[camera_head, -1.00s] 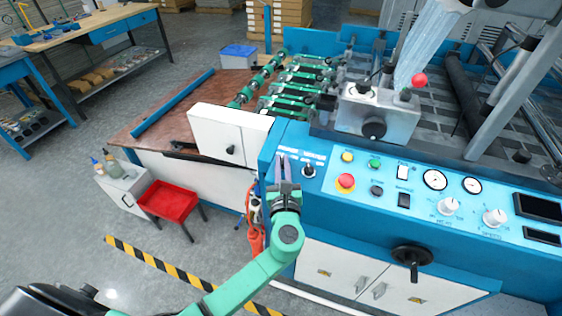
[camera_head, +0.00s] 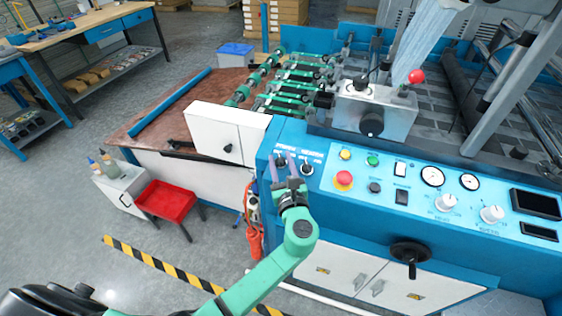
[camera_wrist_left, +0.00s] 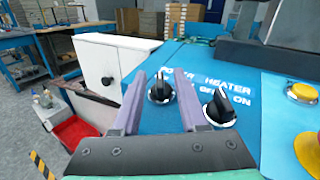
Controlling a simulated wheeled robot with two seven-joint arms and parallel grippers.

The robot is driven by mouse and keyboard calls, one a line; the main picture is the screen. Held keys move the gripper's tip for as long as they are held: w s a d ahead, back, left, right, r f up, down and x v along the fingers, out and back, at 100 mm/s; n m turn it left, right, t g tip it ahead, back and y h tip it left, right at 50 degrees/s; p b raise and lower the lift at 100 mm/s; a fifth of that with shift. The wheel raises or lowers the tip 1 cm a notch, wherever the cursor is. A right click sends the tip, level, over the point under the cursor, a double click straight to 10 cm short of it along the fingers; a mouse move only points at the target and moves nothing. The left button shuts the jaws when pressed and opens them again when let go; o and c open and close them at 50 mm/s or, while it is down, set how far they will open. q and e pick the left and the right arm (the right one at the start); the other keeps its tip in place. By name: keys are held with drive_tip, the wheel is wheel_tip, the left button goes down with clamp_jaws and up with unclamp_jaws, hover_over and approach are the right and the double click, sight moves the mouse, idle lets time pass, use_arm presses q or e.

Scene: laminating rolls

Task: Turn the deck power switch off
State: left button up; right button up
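Two black rotary switches sit side by side at the left end of the blue control panel. The left one, the power switch (camera_wrist_left: 160,90), has a lettered label above it that the right finger partly covers. Its handle points roughly up in the left wrist view. The right one, the heater switch (camera_wrist_left: 219,108), is labelled HEATER, OFF, ON; it also shows in the head view (camera_head: 307,169). My left gripper (camera_head: 285,162) is open over the power switch, with one finger on each side of the knob. I cannot tell whether either finger touches it. My right gripper is not in view.
A red mushroom button (camera_head: 344,179), yellow and green buttons, rockers, gauges and dials lie to the right on the panel. A white box (camera_head: 228,133) with a black knob stands close on the left. A handwheel (camera_head: 410,254) sticks out below the panel.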

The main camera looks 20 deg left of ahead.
use_arm(q)
drive_tip(key=b+v, duration=0.2)
drive_tip(key=v, duration=1.2)
drive_tip(key=shift+s+b, duration=0.25)
drive_tip(key=shift+b, duration=0.15)
